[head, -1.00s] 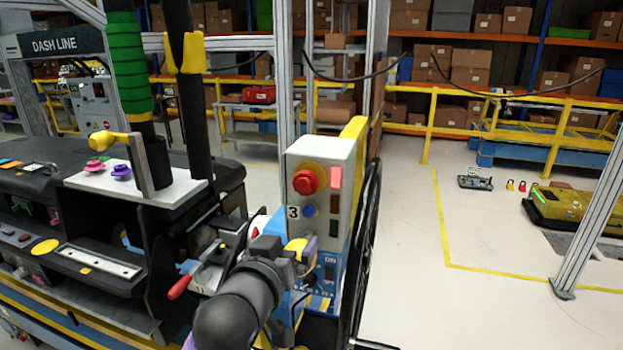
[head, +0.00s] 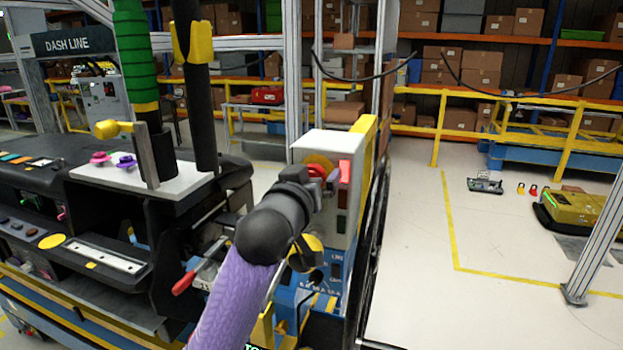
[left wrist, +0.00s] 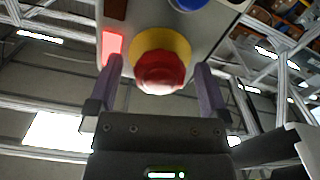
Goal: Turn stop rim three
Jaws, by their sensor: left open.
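The control box (head: 332,143) is a light grey-white station with a yellow side, standing in the middle of the head view. The red stop button with its yellow rim (head: 318,161) is on its face, mostly hidden behind my left gripper (head: 322,184). In the left wrist view the red stop button (left wrist: 160,72) and yellow rim (left wrist: 158,42) show clearly. My left gripper (left wrist: 159,78) is open, with one purple finger on each side of the button. I cannot tell whether either finger touches the rim. My right gripper is not in view.
A lit red lamp (head: 344,171) sits beside the button; it also shows in the left wrist view (left wrist: 111,46). The dashboard module (head: 100,225) stands at left, with a red-handled lever (head: 183,284) near the box.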

